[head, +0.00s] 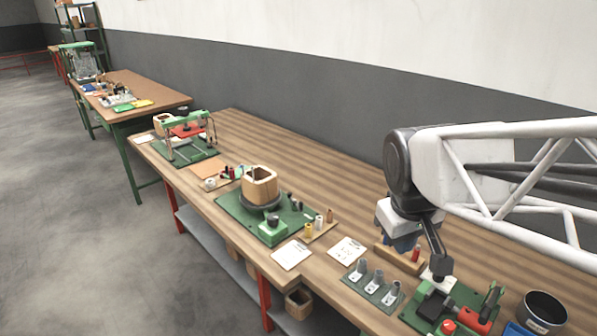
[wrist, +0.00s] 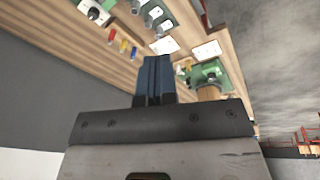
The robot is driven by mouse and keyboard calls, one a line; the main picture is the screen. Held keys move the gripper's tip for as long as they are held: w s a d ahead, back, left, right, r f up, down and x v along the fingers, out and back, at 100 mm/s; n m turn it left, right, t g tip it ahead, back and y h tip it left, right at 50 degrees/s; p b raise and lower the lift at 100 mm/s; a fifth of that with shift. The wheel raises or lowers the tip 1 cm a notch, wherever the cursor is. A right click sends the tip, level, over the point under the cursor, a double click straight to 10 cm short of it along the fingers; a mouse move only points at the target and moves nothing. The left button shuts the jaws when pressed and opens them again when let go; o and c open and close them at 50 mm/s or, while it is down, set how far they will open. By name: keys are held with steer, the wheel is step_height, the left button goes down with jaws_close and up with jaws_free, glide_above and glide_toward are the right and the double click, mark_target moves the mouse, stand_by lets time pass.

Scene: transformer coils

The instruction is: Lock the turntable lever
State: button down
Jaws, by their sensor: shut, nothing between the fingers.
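The turntable (head: 259,205) is a dark round disc on a green baseplate (head: 230,207) in the middle of the bench. An open wooden box (head: 260,183) stands on it. At its front is a green block with a dark round knob (head: 272,220), which may be the lever; its lock position cannot be told. My gripper (head: 406,244) is right of the turntable, above the bench, apart from it. Its blue fingers (wrist: 153,78) are shut and empty in the wrist view. The turntable's green block (wrist: 207,73) shows there beyond the fingers; the box is partly hidden by my gripper.
Grey cups (head: 377,278) stand on a green plate. A green fixture with red knobs (head: 450,318) and a black can (head: 542,309) are at front right. A red-and-green frame (head: 187,131) stands farther left.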

steer(key=w+a+f+n+h, duration=0.1)
steer(key=w+a+n, duration=0.4)
steer(key=w, duration=0.6)
steer(key=w+a+f+n, duration=0.1)
steer(key=w+a+n, duration=0.4)
steer(key=w, duration=0.7)
steer(key=w+a+f+n+h, duration=0.2)
steer(key=w+a+f+n, duration=0.8)
steer(key=w+a, duration=0.7)
step_height(320, 180, down, 2)
steer(key=shift+f, duration=0.25)
steer(key=shift+f, duration=0.1)
steer(key=x, duration=0.9)
steer(key=shift+d+f, duration=0.15)
steer(key=shift+f, duration=0.2)
steer(key=shift+w+d+f, duration=0.1)
steer(key=shift+w+d, duration=0.25)
steer(key=shift+d, duration=0.25)
steer(key=shift+w+d, duration=0.35)
steer(key=shift+d, duration=0.3)
steer(key=shift+w+d, duration=0.35)
steer(key=shift+d, duration=0.15)
